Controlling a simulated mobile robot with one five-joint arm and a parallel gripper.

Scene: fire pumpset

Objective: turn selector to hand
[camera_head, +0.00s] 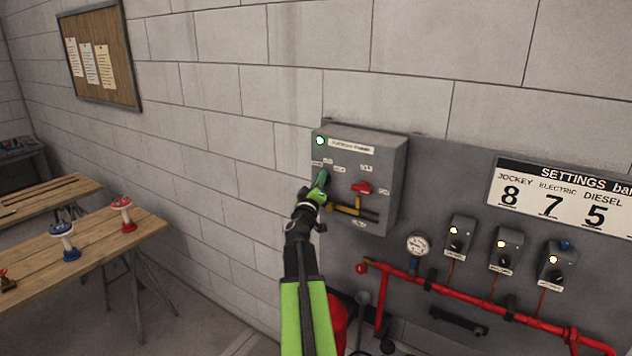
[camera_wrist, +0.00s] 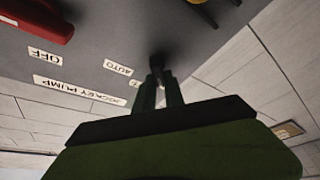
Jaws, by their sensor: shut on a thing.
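The grey control box (camera_head: 382,150) is fixed to the wall panel in the head view. My gripper (camera_head: 320,186) is at the left of its front face. In the wrist view my gripper's two fingers (camera_wrist: 161,88) are close together on a small dark selector knob (camera_wrist: 158,63) standing out from the panel. The fingers hide most of the knob, and I cannot tell which way it points. An AUTO label (camera_wrist: 118,68) and an OFF label (camera_wrist: 45,56) show upside down beside it. The HAND label cannot be read.
A red handle (camera_head: 361,188) and a yellow lever (camera_head: 346,208) are on the same box, close to the right of my gripper. A green lamp (camera_head: 320,141) is above. A gauge (camera_head: 417,245) and red pipe (camera_head: 470,292) lie lower right. A wooden table (camera_head: 95,240) stands left.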

